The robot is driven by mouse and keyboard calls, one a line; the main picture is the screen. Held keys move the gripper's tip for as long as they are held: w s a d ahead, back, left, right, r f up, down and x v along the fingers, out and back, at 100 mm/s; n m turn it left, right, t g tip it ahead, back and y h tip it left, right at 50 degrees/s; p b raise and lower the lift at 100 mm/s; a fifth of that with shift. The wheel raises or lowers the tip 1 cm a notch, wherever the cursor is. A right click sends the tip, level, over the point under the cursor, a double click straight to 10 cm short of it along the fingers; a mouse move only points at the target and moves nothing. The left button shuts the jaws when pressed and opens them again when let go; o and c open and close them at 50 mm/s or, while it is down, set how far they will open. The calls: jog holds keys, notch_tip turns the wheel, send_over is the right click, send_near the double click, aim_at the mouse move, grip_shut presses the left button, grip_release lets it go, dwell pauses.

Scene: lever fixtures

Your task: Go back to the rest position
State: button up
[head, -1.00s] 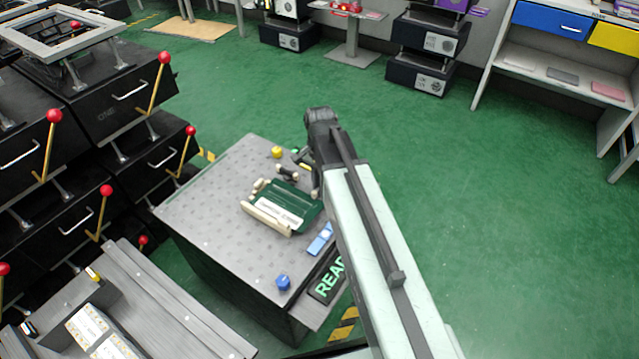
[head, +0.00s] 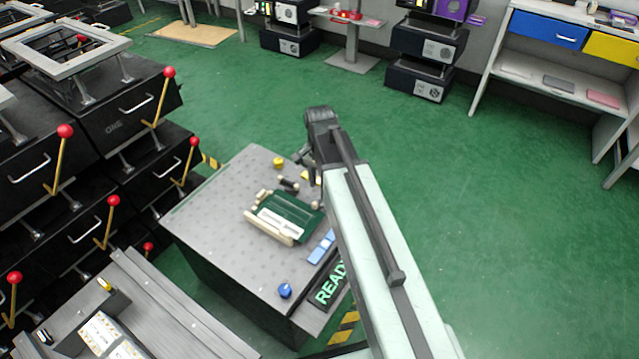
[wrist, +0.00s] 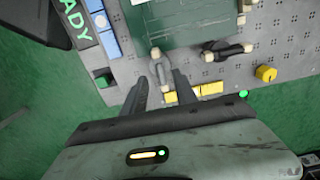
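My gripper (head: 303,162) is above the far right edge of the grey fixture table (head: 195,220) in the head view. In the wrist view its two dark fingers (wrist: 161,80) are apart, with nothing held between them. A cream-ended lever (wrist: 161,70) shows just beyond the fingertips; I cannot tell the height gap. A green unit with a cream bar (head: 288,214) sits mid-table. A dark handle with cream ends (wrist: 228,51) is beside it. A yellow knob (head: 279,162), a blue knob (head: 285,291) and a blue switch (head: 321,247) are also on the table.
Black drawer units with red-knobbed levers (head: 70,180) stand at the left. A READY sign (head: 330,284) is on the table's near edge. A shelf desk (head: 560,80) stands at the back right. Green floor (head: 500,220) is clear on the right.

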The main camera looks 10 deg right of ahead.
notch_tip(320, 180, up, 3)
jog(key=shift+f+p, duration=0.15)
jog(key=shift+p, duration=0.5)
jog(key=shift+f, duration=0.15)
jog(key=shift+a, duration=0.1)
jog(key=s+a+n, duration=0.1)
jog(key=s+n, duration=0.7)
jog(key=n, duration=0.1)
notch_tip(320, 180, up, 23)
jog(key=p, duration=2.2)
jog(key=shift+n+p, duration=0.35)
jog(key=shift+n, duration=0.05)
jog(key=shift+s+f, duration=0.1)
jog(key=shift+s, duration=0.05)
